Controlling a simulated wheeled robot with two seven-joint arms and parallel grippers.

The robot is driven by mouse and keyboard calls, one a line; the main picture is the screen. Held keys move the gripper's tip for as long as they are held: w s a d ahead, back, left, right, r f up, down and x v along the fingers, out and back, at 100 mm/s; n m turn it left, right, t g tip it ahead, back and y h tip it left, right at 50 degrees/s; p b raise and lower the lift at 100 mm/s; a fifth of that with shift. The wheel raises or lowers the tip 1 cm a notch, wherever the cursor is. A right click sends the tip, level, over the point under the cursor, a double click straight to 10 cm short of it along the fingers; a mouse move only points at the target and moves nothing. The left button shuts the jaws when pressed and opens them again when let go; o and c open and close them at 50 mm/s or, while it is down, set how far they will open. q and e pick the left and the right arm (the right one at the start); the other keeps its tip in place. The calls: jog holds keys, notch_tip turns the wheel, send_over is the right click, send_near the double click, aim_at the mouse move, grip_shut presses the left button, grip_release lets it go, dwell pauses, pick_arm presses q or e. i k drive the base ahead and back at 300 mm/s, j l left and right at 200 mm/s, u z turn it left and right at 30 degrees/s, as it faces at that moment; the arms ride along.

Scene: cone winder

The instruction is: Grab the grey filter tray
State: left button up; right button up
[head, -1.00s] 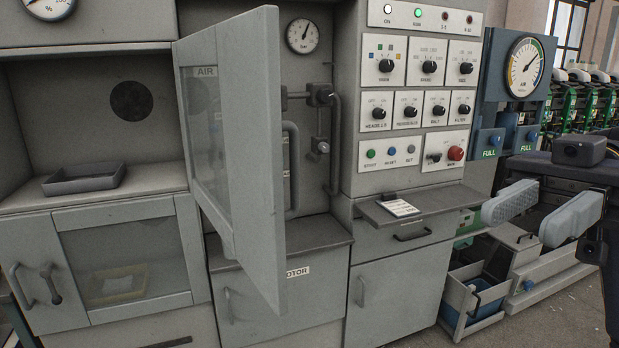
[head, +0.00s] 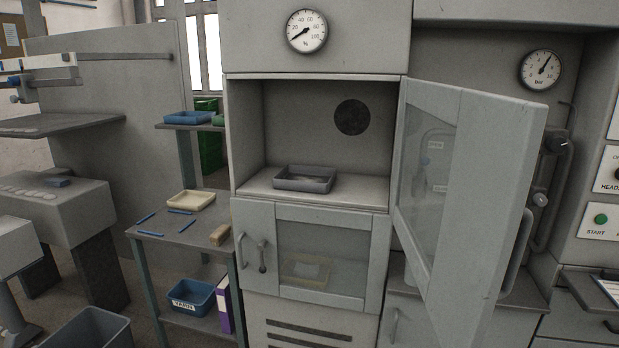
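The grey filter tray (head: 304,179) is a shallow, dark grey rectangular tray. It sits on the floor of an open compartment in the grey cabinet, below a round gauge and in front of a dark round hole. Its inside shows in part and something pale may lie in it, but I cannot tell what. Neither of my grippers is in the head view.
A glazed cabinet door (head: 470,190) stands open to the right of the compartment. Below the tray is a shut glazed door (head: 318,260) with handles. A side table (head: 185,235) on the left holds a cream tray (head: 191,201), blue sticks and a brush.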

aim_at(319, 180)
jog(key=i+l+u, duration=0.2)
jog(key=l, duration=0.8)
jog(key=l+u, duration=0.25)
jog(key=l, duration=0.7)
jog(key=i+j, duration=0.1)
jog(key=j, duration=0.5)
jog(key=j+z, duration=0.15)
